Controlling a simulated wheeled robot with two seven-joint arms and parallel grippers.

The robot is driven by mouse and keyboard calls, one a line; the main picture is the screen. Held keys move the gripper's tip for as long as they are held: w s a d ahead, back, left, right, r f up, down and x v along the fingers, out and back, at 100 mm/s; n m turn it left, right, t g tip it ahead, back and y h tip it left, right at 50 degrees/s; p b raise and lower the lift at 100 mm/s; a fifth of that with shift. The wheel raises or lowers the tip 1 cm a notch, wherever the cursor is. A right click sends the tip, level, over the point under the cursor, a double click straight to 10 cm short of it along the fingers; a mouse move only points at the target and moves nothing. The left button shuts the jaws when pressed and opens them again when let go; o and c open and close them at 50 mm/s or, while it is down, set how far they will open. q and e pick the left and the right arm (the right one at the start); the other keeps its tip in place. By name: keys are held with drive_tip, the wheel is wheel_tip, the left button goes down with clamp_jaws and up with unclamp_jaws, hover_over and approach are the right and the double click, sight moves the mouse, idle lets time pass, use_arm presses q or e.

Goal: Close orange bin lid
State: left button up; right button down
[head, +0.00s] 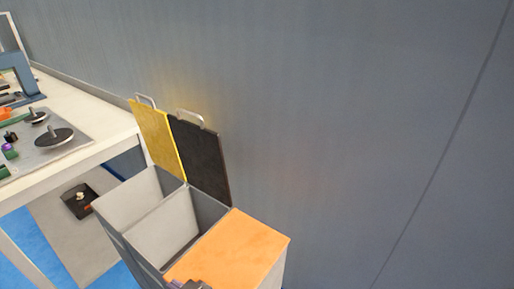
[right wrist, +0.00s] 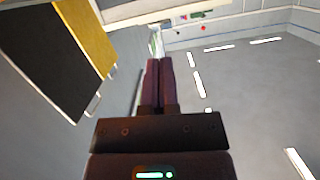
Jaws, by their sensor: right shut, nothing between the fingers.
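The orange lid (head: 232,248) lies flat over the right-hand compartment of the grey bin unit (head: 142,236), covering it. Part of its front edge is cut off by the picture's bottom. My right gripper (head: 190,285) shows only as a dark tip at the bottom edge, at the lid's front left; I cannot tell whether it touches. In the right wrist view its two fingers (right wrist: 159,84) are together with nothing between them. The orange lid is not seen in that view. My left gripper is not in view.
The yellow lid (head: 158,137) and black lid (head: 200,160) stand open against the grey wall (head: 340,110), their compartments uncovered. A white table (head: 107,135) with parts is at left. A dark item (head: 79,201) lies below it.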

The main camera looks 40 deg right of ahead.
drive_tip(key=f+b, duration=0.1)
drive_tip(key=f, duration=0.2)
drive_tip(key=a+f+n+b, duration=0.1)
drive_tip(key=f+b, duration=0.1)
drive_tip(key=f, duration=0.1)
drive_tip(key=f+n+b, duration=0.1)
drive_tip(key=f, duration=0.2)
drive_tip(key=shift+s+a+h+b, duration=0.35)
drive_tip(key=shift+a+h+b, duration=0.05)
drive_tip(key=shift+f+n+b, duration=0.3)
drive_tip(key=shift+f+b, duration=0.1)
drive_tip(key=shift+f, duration=0.35)
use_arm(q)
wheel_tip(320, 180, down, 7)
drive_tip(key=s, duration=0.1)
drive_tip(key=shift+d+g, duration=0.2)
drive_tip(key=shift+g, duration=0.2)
use_arm(e)
drive_tip(key=shift+s, duration=0.1)
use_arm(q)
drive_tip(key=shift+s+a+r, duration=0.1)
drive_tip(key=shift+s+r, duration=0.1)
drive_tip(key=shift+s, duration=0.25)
use_arm(e)
drive_tip(key=shift+f, duration=0.15)
drive_tip(key=shift+s, duration=0.1)
